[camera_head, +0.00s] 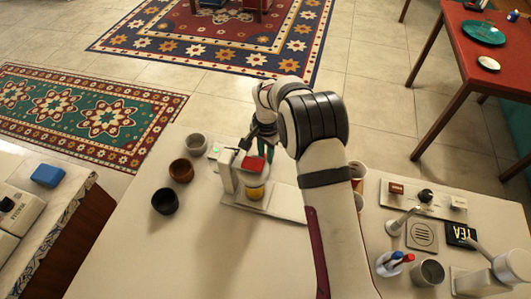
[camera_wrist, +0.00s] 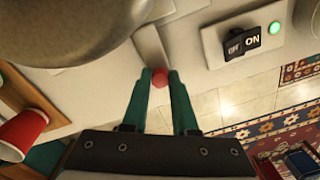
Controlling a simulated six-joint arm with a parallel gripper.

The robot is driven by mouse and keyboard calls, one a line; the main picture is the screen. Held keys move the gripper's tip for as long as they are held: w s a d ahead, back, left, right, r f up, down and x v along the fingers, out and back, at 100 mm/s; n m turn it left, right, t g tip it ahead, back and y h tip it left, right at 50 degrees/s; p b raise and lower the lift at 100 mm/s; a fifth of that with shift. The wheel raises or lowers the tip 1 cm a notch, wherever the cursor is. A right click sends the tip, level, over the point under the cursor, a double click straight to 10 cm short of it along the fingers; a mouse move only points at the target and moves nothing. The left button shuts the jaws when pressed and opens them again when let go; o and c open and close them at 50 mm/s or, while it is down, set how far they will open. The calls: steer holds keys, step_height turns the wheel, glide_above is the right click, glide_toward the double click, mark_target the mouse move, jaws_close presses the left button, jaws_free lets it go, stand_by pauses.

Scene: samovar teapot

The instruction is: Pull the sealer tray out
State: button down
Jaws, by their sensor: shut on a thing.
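The sealer (camera_head: 228,172) is a pale machine in the middle of the worktop, with a small green light on its left side. A yellow cup (camera_head: 255,191) sits in it under a red block (camera_head: 253,164). My gripper (camera_head: 265,152) reaches down at the sealer's far side, its green fingers partly hidden by my arm. In the wrist view a red knob (camera_wrist: 160,78) lies between the two fingertips, and the gripper is shut on it. A pale bar (camera_wrist: 151,46) runs behind the knob. I cannot tell from these views how far out the tray is.
The sealer's ON/OFF switch (camera_wrist: 243,43) and lit green lamp (camera_wrist: 275,28) are close by. Several bowls, including a black one (camera_head: 165,201), stand left of the sealer. A red cup (camera_wrist: 22,131) is at the wrist view's left. A large rounded grey body (camera_wrist: 70,30) fills its upper left.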

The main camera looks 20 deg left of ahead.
stand_by(0.4)
steer(key=d, duration=1)
steer(key=shift+d, duration=0.25)
steer(key=c, duration=0.7)
jaws_free()
step_height(320, 180, up, 16)
steer(key=shift+s+d+f, duration=0.1)
steer(key=shift+d, duration=0.05)
